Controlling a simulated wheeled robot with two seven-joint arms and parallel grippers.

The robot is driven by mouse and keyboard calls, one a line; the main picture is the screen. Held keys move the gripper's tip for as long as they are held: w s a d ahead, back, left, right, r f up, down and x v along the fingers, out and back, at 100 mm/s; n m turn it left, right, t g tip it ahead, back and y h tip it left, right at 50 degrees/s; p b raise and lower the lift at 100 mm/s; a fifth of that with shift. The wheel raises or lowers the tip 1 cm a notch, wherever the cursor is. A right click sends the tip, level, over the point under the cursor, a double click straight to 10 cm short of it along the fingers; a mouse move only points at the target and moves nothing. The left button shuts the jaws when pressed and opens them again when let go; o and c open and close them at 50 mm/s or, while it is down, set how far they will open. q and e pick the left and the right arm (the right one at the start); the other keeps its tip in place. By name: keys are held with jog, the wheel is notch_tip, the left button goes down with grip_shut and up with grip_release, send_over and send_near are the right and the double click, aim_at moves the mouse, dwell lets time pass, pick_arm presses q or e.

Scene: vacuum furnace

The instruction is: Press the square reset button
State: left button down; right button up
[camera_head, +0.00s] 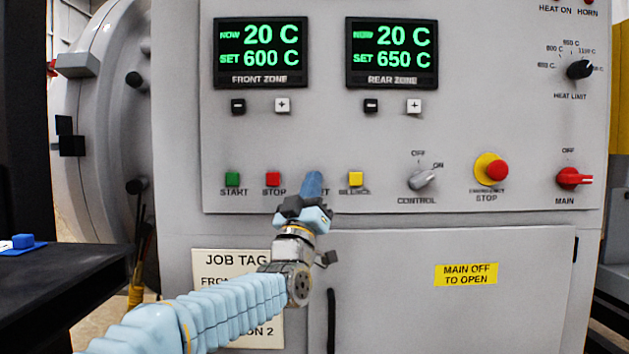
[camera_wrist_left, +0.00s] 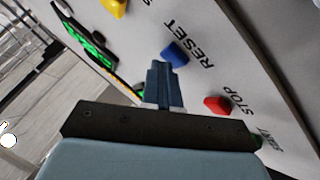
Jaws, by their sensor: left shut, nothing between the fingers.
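The blue square reset button (camera_wrist_left: 176,53) sits on the grey sloping panel beside the printed word RESET in the left wrist view. In the head view my left gripper (camera_head: 313,184) covers the button's place between the red stop button (camera_head: 273,179) and the yellow silence button (camera_head: 356,178). My left gripper's closed fingertips (camera_wrist_left: 158,68) are empty and point at the panel, just left of the blue button in the wrist view. I cannot tell whether they touch the panel. My right gripper is not in view.
A green start button (camera_head: 232,179) is left of stop. To the right are the control knob (camera_head: 423,179), the emergency stop (camera_head: 491,169) and the red main switch (camera_head: 573,178). Two displays (camera_head: 260,53) (camera_head: 391,54) are above. A dark table (camera_head: 70,285) stands at left.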

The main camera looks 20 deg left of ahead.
pick_arm(q)
jog(key=shift+s+d+b, duration=0.2)
jog(key=shift+s+b, duration=0.6)
jog(key=shift+s, duration=0.05)
jog(key=s+b, duration=0.1)
jog(key=s+d+b, duration=0.1)
jog(key=s, duration=0.1)
jog(key=s+b, duration=0.1)
jog(key=shift+s+d, duration=0.25)
jog(key=shift+s, duration=0.15)
dwell(0.4)
